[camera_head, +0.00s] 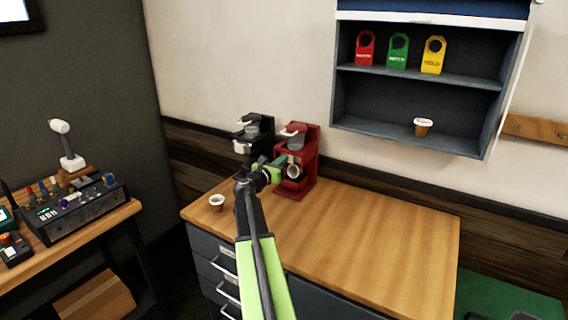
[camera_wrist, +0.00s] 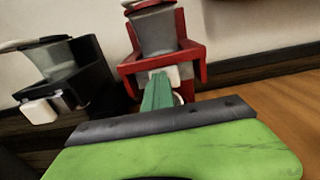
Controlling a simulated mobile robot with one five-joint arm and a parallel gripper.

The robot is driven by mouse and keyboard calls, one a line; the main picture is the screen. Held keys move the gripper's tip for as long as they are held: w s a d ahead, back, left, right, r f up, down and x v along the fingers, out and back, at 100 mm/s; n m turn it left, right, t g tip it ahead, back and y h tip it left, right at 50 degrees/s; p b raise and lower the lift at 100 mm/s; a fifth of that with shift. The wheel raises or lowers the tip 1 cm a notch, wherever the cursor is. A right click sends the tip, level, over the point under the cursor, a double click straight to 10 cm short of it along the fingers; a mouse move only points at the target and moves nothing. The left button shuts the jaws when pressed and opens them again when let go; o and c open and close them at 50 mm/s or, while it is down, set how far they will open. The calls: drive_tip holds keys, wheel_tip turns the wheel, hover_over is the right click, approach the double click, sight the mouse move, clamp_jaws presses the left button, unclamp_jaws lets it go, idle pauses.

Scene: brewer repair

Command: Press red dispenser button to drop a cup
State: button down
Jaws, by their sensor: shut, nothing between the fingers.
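The red machine (camera_head: 309,160) stands at the back of the wooden counter, with a grey hopper (camera_wrist: 155,30) in its top. A white block (camera_wrist: 172,72) shows on its front in the wrist view. My gripper (camera_head: 279,163) is shut and empty, its green fingers (camera_wrist: 160,92) pointing at the machine's front, just below or against that white block; I cannot tell if they touch. A whitish round part, perhaps a cup, (camera_head: 294,171) shows low on the machine's front, partly hidden by my gripper. No separate red button can be made out.
A black machine (camera_head: 256,128) stands left of the red one. A small white cup (camera_head: 217,202) is at the counter's left edge. The counter's right side (camera_head: 390,240) is clear.

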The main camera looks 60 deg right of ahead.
drive_tip(key=shift+s+d, duration=0.25)
drive_tip(key=shift+s, duration=0.2)
drive_tip(key=a, duration=1.4)
drive_tip(key=shift+a, duration=0.25)
